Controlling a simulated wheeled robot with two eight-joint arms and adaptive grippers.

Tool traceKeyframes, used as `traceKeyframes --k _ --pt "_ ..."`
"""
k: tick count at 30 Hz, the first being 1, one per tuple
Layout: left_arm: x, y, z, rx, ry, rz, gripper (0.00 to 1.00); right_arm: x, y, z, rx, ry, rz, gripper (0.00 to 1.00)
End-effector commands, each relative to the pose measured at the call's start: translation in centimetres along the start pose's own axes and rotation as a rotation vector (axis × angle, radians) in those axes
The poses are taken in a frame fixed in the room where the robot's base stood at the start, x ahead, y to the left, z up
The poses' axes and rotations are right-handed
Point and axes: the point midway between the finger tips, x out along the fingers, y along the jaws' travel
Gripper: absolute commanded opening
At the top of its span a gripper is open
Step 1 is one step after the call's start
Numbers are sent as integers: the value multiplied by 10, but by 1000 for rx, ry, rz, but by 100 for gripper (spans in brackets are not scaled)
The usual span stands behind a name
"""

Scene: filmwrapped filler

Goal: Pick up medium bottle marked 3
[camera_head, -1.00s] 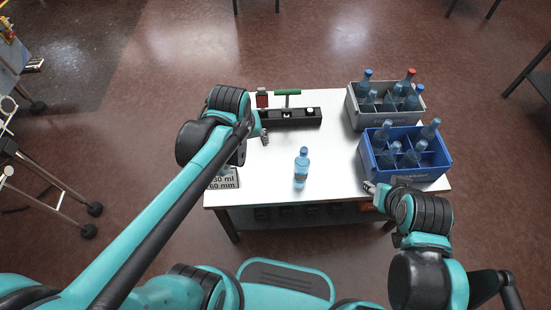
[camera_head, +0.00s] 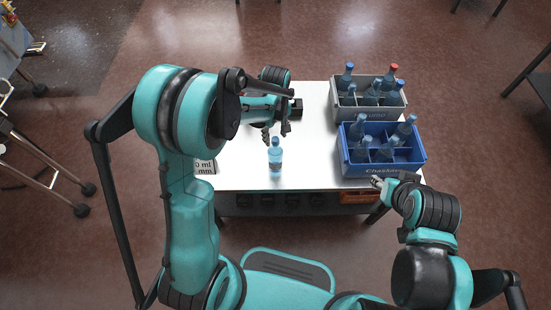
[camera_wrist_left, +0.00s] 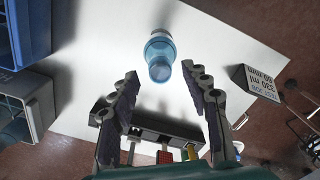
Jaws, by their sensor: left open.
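A blue bottle (camera_head: 275,160) stands upright alone on the white table near its front edge. I cannot read a number on it. In the left wrist view the bottle (camera_wrist_left: 159,56) shows from above, cap toward the camera, just beyond the fingertips. My left gripper (camera_head: 277,133) is open above and just behind the bottle, apart from it; its two spread fingers also show in the left wrist view (camera_wrist_left: 165,82). My right gripper (camera_head: 378,183) is at the table's front right edge near the blue crate; its fingers are too small to judge.
A blue crate (camera_head: 383,170) and a grey crate (camera_head: 370,113), both holding several bottles, stand on the right of the white table (camera_head: 318,160). A sign with "ml" and "mm" (camera_head: 206,167) stands at the left edge. A dark holder (camera_wrist_left: 165,128) lies behind the left gripper.

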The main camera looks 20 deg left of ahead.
Motion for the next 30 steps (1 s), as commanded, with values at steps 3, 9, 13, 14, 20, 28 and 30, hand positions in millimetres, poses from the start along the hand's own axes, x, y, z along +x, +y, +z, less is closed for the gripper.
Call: traceKeyframes --k 3,9,13,14,20,28,30 --pt "24 0 -1 0 0 0 47 12 0 9 0 0 0 40" --pt "37 0 -1 1 0 1 47 16 0 11 0 0 0 40" --pt "36 0 -1 1 0 1 47 15 0 10 0 0 0 40" --pt "36 0 -1 1 0 1 42 14 0 10 0 0 0 40" --pt "36 0 -1 1 1 1 0 15 0 10 0 0 0 40" --pt "35 0 -1 1 1 1 0 14 0 10 0 0 0 40" --pt "32 0 -1 1 1 1 0 13 0 9 0 0 0 40"
